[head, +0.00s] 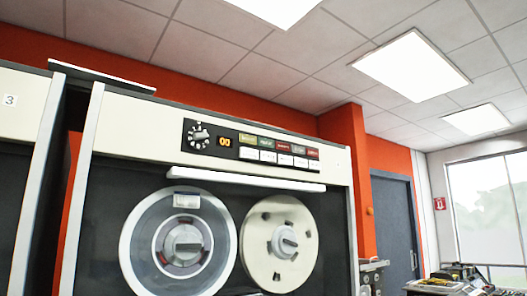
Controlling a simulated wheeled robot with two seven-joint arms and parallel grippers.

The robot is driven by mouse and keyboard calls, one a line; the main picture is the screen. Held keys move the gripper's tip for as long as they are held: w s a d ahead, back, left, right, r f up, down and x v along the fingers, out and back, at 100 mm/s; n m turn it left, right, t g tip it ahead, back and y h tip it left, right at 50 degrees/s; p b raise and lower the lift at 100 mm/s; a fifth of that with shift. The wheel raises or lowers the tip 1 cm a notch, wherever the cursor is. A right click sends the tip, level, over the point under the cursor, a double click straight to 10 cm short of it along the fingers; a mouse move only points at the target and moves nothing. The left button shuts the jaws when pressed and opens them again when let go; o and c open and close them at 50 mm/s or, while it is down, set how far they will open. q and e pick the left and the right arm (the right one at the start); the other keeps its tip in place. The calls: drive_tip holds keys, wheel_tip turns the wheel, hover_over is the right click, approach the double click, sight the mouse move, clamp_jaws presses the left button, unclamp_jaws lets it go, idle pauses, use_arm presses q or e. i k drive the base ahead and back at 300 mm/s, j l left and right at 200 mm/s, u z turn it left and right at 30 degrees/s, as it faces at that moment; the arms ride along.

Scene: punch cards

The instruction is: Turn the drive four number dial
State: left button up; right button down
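A tape drive cabinet (130,125) with a cream top panel stands close in front of me. On its dark control strip is a round number dial (199,135) with a light knob and marks around it. Right of the dial is a small display (224,141) with amber digits that look like 00. No number 4 is readable on this cabinet. The exact setting of the dial is too small to tell. Neither of my grippers is in the head view.
Two tape reels, left (182,244) and right (279,243), sit below a white bar (246,180). A neighbouring cabinet marked 3 (10,100) stands at the left. A grey door (394,225) and a cluttered table (450,287) are at the right.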

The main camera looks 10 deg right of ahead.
sight(198, 137)
drive_tip(key=u, duration=0.4)
drive_tip(key=l+u, duration=0.7)
drive_tip(key=l, duration=0.65)
drive_tip(key=k+l+u, duration=0.15)
drive_tip(key=l, duration=0.85)
drive_tip(key=k+l+u, duration=0.1)
drive_tip(key=l, duration=0.35)
drive_tip(key=k+l, duration=0.1)
drive_tip(key=l, duration=0.4)
drive_tip(key=u, duration=0.05)
